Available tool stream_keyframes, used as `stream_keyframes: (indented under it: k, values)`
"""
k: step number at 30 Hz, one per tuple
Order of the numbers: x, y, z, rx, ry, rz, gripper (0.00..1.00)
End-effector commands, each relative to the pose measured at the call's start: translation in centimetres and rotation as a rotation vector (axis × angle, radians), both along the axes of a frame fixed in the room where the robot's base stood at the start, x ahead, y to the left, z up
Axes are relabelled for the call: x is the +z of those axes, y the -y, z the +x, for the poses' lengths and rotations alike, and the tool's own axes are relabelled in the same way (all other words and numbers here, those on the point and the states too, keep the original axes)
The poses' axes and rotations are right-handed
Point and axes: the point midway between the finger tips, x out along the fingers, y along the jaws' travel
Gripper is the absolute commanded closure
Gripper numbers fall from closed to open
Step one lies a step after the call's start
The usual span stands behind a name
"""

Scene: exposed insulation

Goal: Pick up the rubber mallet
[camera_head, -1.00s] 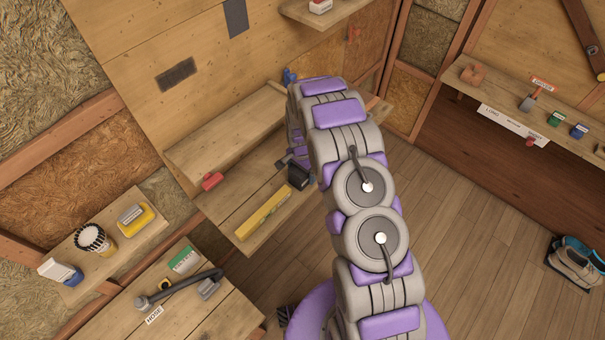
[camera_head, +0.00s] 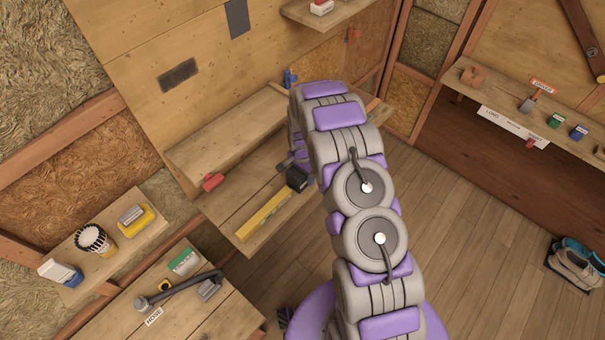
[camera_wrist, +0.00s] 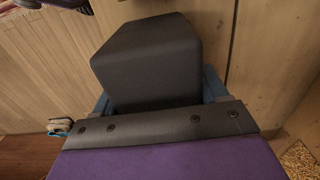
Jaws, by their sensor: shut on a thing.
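The rubber mallet shows in the head view as a black block-shaped head (camera_head: 298,179) just left of my arm, over the wooden shelf. In the wrist view its dark head (camera_wrist: 147,60) fills the upper middle, close to the camera. My gripper (camera_wrist: 158,98) is shut on the mallet, with blue finger parts showing on both sides of the head. In the head view my arm hides most of the gripper. The mallet's handle is not clearly visible, and I cannot tell whether the head touches the shelf.
A long yellow tool (camera_head: 264,215) and a red object (camera_head: 213,181) lie on the shelves to the left. A blue item (camera_head: 290,77) stands behind my arm. Open wooden floor (camera_head: 455,240) lies to the right.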

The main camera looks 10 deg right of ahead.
Motion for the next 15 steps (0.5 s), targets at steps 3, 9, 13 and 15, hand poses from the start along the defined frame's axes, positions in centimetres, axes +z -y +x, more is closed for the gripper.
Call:
stream_keyframes:
  k: [3, 9, 13, 15]
  values:
    - [-0.05, 0.01, -0.02, 0.001, -0.001, 0.001, 0.77]
    - [-0.03, 0.06, -0.02, 0.001, 0.0, 0.0, 0.78]
    - [0.34, 0.05, 0.01, 0.001, 0.0, 0.0, 0.78]
    - [0.84, 0.05, 0.04, 0.001, 0.001, 0.0, 0.78]
